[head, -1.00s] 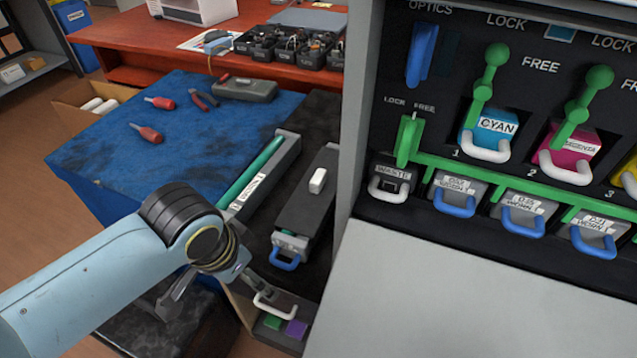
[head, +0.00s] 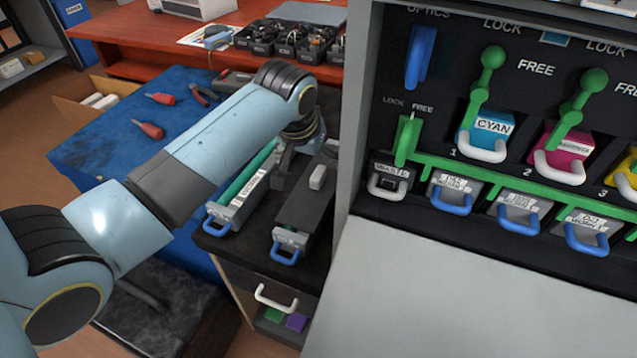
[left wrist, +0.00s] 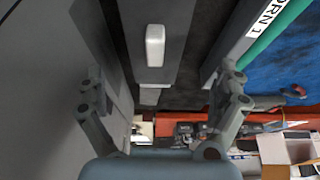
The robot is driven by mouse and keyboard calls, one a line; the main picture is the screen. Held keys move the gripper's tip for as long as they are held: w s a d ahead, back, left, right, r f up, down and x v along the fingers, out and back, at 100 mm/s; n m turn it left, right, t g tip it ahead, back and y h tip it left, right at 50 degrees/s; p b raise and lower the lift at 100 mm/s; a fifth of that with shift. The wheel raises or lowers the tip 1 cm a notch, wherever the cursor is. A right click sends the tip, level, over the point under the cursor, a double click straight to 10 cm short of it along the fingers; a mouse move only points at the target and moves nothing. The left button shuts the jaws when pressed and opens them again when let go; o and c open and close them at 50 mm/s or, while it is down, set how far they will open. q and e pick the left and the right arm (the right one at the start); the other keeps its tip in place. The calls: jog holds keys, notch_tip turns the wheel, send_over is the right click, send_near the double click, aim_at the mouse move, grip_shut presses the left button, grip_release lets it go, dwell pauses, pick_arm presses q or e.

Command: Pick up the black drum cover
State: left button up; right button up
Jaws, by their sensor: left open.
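The black drum cover (head: 303,208) is a long dark lid with a white grip block (head: 317,177) on top. It lies over a drum unit with a blue handle (head: 287,254), on a dark bench top. My left gripper (head: 292,160) is near the far end of the cover, partly hidden by my wrist. In the left wrist view the open fingers of my left gripper (left wrist: 164,85) stand on either side of the cover (left wrist: 153,75), with nothing between them gripped. The white block (left wrist: 155,45) shows between and above the fingertips there. My right gripper is not in view.
An uncovered drum unit with a green roller (head: 245,190) lies close left of the cover. The grey machine wall (head: 355,110) rises close on the right. Screwdrivers (head: 150,130) lie on the blue mat, and small parts bins (head: 285,40) stand behind.

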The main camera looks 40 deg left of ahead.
aim_at(321, 180)
pick_arm(q)
jog(key=x, duration=0.3)
jog(key=b+x, duration=0.1)
jog(key=x, duration=0.2)
jog(key=d+x, duration=0.1)
jog(key=x, duration=0.2)
jog(key=shift+a+f+b, duration=0.1)
jog(key=shift+f+b, duration=0.05)
jog(key=shift+b, duration=0.2)
jog(key=shift+s, duration=0.1)
jog(key=c, duration=1.1)
